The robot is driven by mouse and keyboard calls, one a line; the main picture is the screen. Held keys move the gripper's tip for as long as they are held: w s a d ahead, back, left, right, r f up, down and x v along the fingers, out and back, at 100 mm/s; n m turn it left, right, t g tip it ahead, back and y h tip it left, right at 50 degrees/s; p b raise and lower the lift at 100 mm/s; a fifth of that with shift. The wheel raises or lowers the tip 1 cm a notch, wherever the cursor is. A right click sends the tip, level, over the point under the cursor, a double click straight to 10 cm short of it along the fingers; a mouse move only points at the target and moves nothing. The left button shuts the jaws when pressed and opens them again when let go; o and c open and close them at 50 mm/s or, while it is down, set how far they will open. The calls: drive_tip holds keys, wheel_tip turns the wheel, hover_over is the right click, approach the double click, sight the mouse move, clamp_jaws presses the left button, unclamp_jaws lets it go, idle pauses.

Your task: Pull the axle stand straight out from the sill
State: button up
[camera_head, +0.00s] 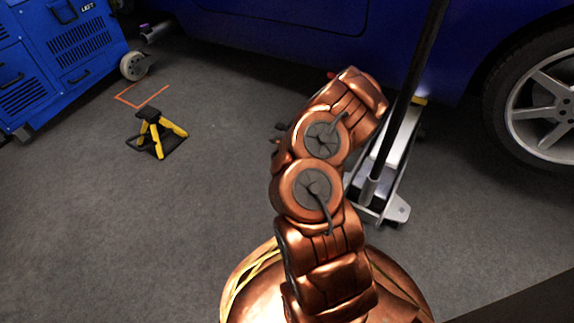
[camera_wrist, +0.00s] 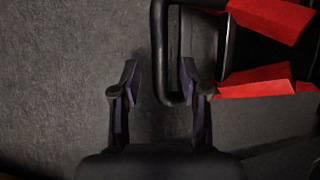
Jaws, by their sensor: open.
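In the wrist view, a stand with red legs (camera_wrist: 256,82) and a black tubular base loop (camera_wrist: 159,45) fills the upper right. I take it for the axle stand by the sill. My gripper (camera_wrist: 160,78) is open, with one fingertip on each side of the loop's near-left corner in the picture. I cannot tell whether either finger touches it. In the head view my copper arm hides my gripper and nearly all of this stand; a small red bit (camera_head: 331,74) shows beside the arm. The blue car's sill (camera_head: 270,62) runs along the back.
A yellow-and-black stand (camera_head: 158,133) stands on open floor at left, near an orange corner mark (camera_head: 141,97). A floor jack (camera_head: 389,178) with a long black handle is right of my arm. A car wheel (camera_head: 541,105) is far right, a blue cabinet (camera_head: 65,55) upper left.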

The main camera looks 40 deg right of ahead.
drive_tip(key=v, duration=1.1)
drive_tip(key=shift+r, duration=0.1)
idle(0.5)
